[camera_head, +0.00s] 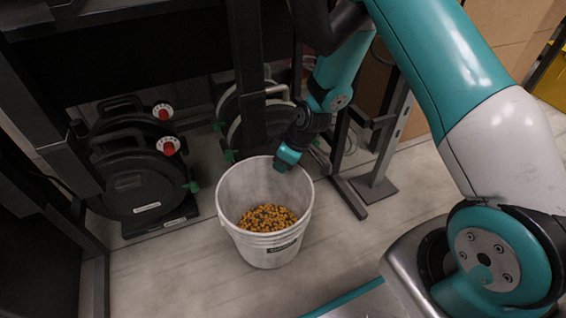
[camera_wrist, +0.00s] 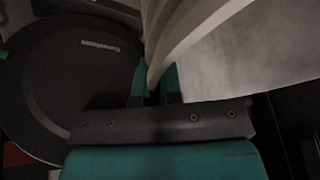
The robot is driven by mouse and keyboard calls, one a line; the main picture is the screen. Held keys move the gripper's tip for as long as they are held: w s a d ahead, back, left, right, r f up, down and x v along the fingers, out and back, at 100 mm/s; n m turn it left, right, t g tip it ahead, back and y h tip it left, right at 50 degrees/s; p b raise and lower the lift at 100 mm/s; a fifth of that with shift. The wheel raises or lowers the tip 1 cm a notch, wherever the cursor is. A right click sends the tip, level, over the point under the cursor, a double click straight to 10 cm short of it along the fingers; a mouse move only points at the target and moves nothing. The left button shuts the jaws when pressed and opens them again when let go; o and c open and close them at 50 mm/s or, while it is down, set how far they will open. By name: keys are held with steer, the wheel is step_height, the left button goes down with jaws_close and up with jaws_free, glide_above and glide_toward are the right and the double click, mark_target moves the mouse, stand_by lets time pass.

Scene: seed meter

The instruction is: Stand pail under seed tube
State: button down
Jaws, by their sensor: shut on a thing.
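The white pail (camera_head: 243,232) is upright, with orange-brown seeds (camera_head: 268,218) in its bottom. I cannot tell whether it rests on the floor or hangs just above it. My gripper (camera_head: 287,160) is at the pail's far rim, pointing down, and is shut on it. In the wrist view the pail's pale rim (camera_wrist: 190,40) runs between my teal fingers (camera_wrist: 154,88). Black round seed meters with red knobs stand behind and left of the pail; the nearer one (camera_head: 130,185) also shows in the wrist view (camera_wrist: 65,85). I cannot clearly make out a seed tube.
A dark metal upright (camera_head: 247,75) stands just behind the pail. A grey metal stand foot (camera_head: 372,188) is to its right. A dark frame (camera_head: 92,235) edges the left. The wooden floor (camera_head: 190,285) in front of the pail is clear. Cardboard boxes (camera_head: 500,40) are behind my arm.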

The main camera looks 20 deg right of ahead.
steer(key=shift+f, duration=0.4)
steer(key=shift+f, duration=0.15)
steer(key=c, duration=1.3)
jaws_free()
